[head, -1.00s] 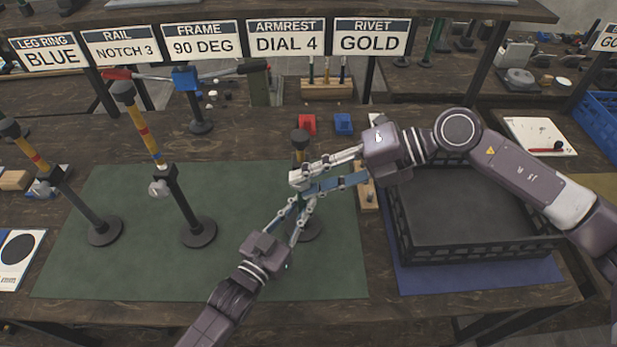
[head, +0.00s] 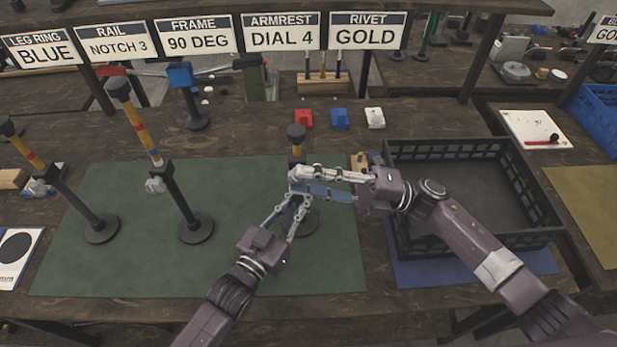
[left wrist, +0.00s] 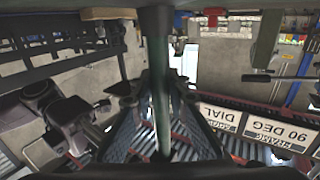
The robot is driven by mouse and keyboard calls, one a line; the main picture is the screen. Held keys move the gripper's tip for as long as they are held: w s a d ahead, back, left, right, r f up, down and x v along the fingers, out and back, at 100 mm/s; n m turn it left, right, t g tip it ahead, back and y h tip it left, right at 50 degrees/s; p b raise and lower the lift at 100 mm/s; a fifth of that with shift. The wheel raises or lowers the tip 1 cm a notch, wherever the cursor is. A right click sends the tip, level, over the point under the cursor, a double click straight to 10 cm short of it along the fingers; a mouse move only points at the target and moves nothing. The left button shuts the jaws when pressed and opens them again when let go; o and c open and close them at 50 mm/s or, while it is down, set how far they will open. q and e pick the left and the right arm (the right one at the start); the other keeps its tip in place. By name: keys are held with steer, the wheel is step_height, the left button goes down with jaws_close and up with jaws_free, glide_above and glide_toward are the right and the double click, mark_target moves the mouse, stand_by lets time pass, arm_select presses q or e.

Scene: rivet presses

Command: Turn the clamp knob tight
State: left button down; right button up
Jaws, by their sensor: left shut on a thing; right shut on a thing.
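An upright post on the green mat (head: 120,215) has a black top (head: 296,132), a yellow band and a round dark base (head: 309,222). My left gripper (head: 300,200) is shut on the post's dark lower tube. In the left wrist view, the tube (left wrist: 160,75) runs between the fingers. My right gripper (head: 298,180) is shut at the post's collar, just above the left fingers. The clamp knob there is hidden behind the right fingers. A similar post to the left shows its grey clamp knob (head: 155,186) uncovered.
Another post (head: 75,200) leans at far left in the view. A black crate (head: 470,240) on a blue mat stands right, under my right arm. Red (head: 303,118), blue (head: 340,119) and white (head: 375,118) blocks sit behind the post. The mat's left front is clear.

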steer(key=shift+s, duration=0.1)
stand_by(0.3)
steer(key=o, duration=1.2)
steer(key=shift+c, duration=0.2)
steer(key=d+r+v, duration=0.1)
steer(key=r+v, duration=0.2)
steer(key=v, duration=1.1)
steer(key=shift+d, duration=0.2)
